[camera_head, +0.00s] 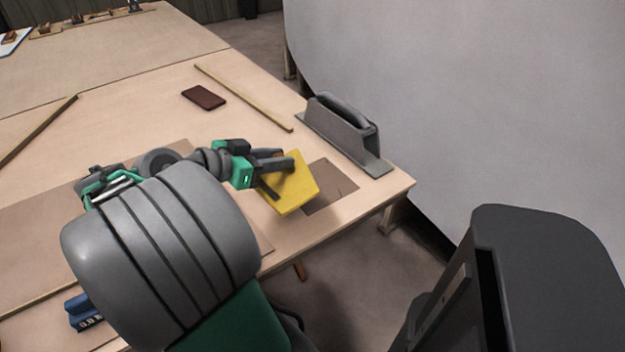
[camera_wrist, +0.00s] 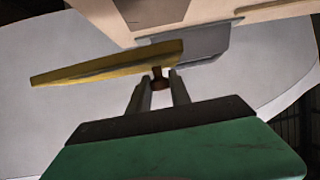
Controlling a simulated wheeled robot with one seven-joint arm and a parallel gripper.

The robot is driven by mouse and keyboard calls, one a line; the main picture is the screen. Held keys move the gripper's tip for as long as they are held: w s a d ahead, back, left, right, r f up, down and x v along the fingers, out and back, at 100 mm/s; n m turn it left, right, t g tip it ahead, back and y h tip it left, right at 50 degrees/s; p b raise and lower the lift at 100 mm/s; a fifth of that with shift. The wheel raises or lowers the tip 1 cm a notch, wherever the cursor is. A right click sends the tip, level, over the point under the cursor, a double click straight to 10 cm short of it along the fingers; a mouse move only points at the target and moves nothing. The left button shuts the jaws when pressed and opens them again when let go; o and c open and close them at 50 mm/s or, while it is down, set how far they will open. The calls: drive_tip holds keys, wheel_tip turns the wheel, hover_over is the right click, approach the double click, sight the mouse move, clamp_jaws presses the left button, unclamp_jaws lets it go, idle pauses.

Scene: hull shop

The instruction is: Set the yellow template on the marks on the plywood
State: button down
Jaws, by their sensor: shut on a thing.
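The yellow template (camera_head: 294,192) is a flat plate, held tilted near the front right corner of the table. My gripper (camera_head: 278,172) is shut on the small brown knob (camera_wrist: 158,79) of the template, and the wrist view shows the fingers on either side of it. The template also shows there nearly edge-on (camera_wrist: 100,68). A darker brown square of board (camera_head: 338,186) lies on the table just right of the template and is partly hidden by it. A small dark mark shows on the square; other marks are too faint or covered to tell.
A grey tool with a handle (camera_head: 345,134) stands behind the square at the table's right edge. A dark red-brown block (camera_head: 204,97) and a thin wood strip (camera_head: 243,97) lie farther back. A large pale hull (camera_head: 460,90) rises beyond the right edge.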

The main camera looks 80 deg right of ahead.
sight(296, 150)
drive_tip(key=s, duration=0.1)
drive_tip(key=s+m, duration=0.1)
drive_tip(key=s+g+y, duration=0.1)
drive_tip(key=shift+d+f, duration=0.1)
drive_tip(key=shift+d, duration=0.2)
drive_tip(key=d+f, duration=0.1)
drive_tip(key=d, duration=0.2)
drive_tip(key=d+f+b, duration=0.1)
drive_tip(key=d, duration=0.2)
drive_tip(key=d+f+b, duration=0.1)
drive_tip(key=d+f, duration=0.1)
drive_tip(key=shift+s+d, duration=0.2)
drive_tip(key=shift+d, duration=0.2)
drive_tip(key=d+f, duration=0.3)
drive_tip(key=f, duration=0.1)
drive_tip(key=shift+d+f+b, duration=0.2)
drive_tip(key=shift+d+b, duration=0.15)
drive_tip(key=shift+d+f, duration=0.25)
drive_tip(key=shift+f, duration=0.05)
drive_tip(key=shift+d+f+b, duration=0.15)
drive_tip(key=shift+f+b, duration=0.05)
drive_tip(key=shift+f, duration=0.7)
drive_tip(key=shift+d+f+b, duration=0.1)
drive_tip(key=shift+f+b, duration=0.05)
drive_tip(key=shift+f, duration=0.7)
drive_tip(key=shift+f, duration=0.1)
drive_tip(key=c, duration=1.2)
unclamp_jaws()
